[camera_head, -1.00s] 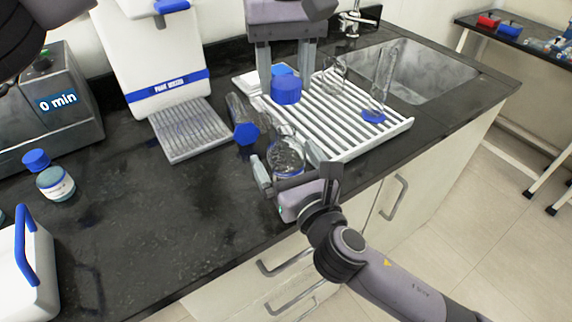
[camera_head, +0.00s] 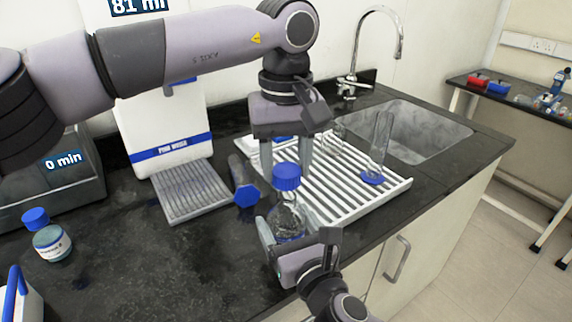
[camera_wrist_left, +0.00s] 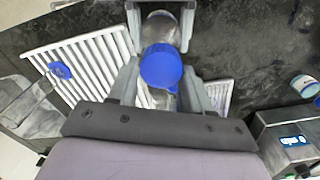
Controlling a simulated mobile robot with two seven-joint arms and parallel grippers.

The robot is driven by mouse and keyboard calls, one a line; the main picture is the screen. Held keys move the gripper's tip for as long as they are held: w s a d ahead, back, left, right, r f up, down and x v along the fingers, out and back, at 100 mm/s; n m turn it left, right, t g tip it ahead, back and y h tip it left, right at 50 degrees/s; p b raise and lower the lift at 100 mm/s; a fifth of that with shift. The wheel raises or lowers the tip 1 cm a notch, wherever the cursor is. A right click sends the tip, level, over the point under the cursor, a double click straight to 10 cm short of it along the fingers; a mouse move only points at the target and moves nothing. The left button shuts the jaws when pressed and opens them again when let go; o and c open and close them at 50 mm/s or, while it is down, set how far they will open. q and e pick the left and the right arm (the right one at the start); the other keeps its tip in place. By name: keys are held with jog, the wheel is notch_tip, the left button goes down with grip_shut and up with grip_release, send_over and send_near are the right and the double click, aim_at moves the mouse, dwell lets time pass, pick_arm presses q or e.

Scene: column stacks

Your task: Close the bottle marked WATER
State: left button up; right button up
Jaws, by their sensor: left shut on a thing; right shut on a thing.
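A clear glass bottle (camera_head: 288,219) stands at the counter's front edge, by the white drying rack. Its marking cannot be read. My right gripper (camera_head: 287,243) is shut around the lower part of the bottle. My left gripper (camera_head: 286,168) points down above it, shut on a blue screw cap (camera_head: 287,178). The cap is in line with the bottle's neck and appears at its mouth; I cannot tell how far it is seated. In the left wrist view the cap (camera_wrist_left: 160,66) lies between my fingers, with the bottle (camera_wrist_left: 160,30) partly hidden behind it.
A ribbed drying rack (camera_head: 395,190) holds an upright cylinder (camera_head: 381,140) with a blue base. Another cylinder with a blue base (camera_head: 247,195) lies left of the bottle. A water dispenser (camera_head: 165,130), a small blue-capped bottle (camera_head: 50,241) and a sink (camera_head: 420,135) stand around.

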pick_arm(q)
jog(key=shift+f, duration=0.75)
jog(key=shift+f, duration=0.9)
jog(key=shift+f, duration=0.55)
pick_arm(e)
grip_shut()
pick_arm(q)
jog(key=m, duration=0.7)
jog(key=shift+d, duration=0.2)
jog(key=m, duration=0.6)
jog(key=shift+s+d, duration=0.1)
jog(key=shift+s, duration=0.05)
jog(key=o, duration=1)
